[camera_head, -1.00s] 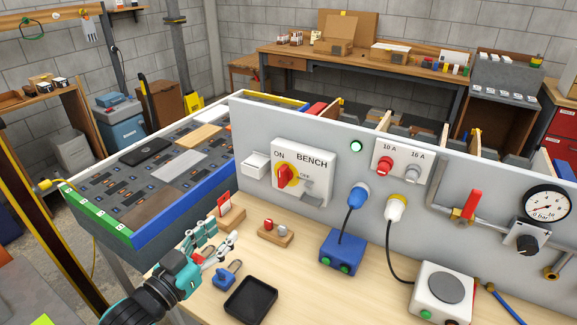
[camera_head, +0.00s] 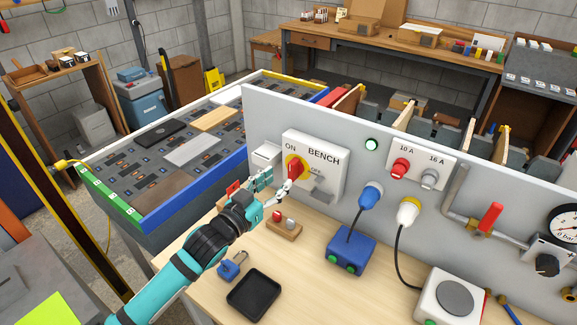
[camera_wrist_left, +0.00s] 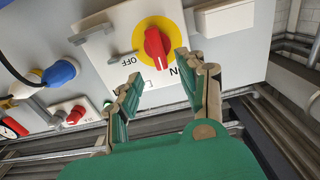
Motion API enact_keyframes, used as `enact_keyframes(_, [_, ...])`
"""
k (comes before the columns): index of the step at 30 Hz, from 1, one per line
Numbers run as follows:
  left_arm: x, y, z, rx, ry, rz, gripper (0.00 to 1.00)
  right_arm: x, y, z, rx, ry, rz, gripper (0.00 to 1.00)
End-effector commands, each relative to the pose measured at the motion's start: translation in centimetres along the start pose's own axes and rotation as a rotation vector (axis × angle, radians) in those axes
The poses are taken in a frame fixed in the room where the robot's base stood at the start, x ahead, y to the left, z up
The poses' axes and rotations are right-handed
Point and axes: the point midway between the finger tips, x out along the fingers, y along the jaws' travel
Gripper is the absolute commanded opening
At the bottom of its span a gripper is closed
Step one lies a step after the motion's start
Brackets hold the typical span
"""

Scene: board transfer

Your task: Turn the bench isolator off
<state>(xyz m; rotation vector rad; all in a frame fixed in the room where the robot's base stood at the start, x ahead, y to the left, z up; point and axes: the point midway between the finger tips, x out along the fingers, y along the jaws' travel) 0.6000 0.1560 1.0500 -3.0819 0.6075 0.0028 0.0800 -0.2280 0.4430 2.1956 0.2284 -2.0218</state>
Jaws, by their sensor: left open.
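The bench isolator (camera_head: 330,160) is a pale plate on the grey panel, marked ON, BENCH and OFF. Its red knob (camera_head: 293,172) sits on a yellow disc, and a grey hasp-like piece is by OFF. The red knob (camera_wrist_left: 157,48) in the left wrist view is turned toward the ON lettering. My left gripper (camera_head: 277,186) is just in front of the knob, at its lower left. In the left wrist view its fingers (camera_wrist_left: 160,75) are spread, with nothing between them and the knob just beyond. My right gripper is not in view.
A blue plug (camera_head: 371,197) and a white plug (camera_head: 407,212) sit right of the isolator. A green lamp (camera_head: 371,144) is above.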

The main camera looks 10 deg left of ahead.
Motion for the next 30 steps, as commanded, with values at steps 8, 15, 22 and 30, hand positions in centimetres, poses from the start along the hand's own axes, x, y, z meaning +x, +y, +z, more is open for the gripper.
enact_keyframes(8, [4.6,0.0,-0.2,0.000,0.002,0.000,0.40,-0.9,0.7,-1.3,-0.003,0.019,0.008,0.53])
enact_keyframes(15, [5.7,0.0,0.0,0.000,0.001,0.001,0.40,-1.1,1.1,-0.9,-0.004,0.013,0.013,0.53])
enact_keyframes(22, [5.7,0.0,0.0,0.000,0.001,0.001,0.38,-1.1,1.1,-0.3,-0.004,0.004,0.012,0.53])
enact_keyframes(30, [5.7,0.0,0.0,0.000,0.001,0.001,0.02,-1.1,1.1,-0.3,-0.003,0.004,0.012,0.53])
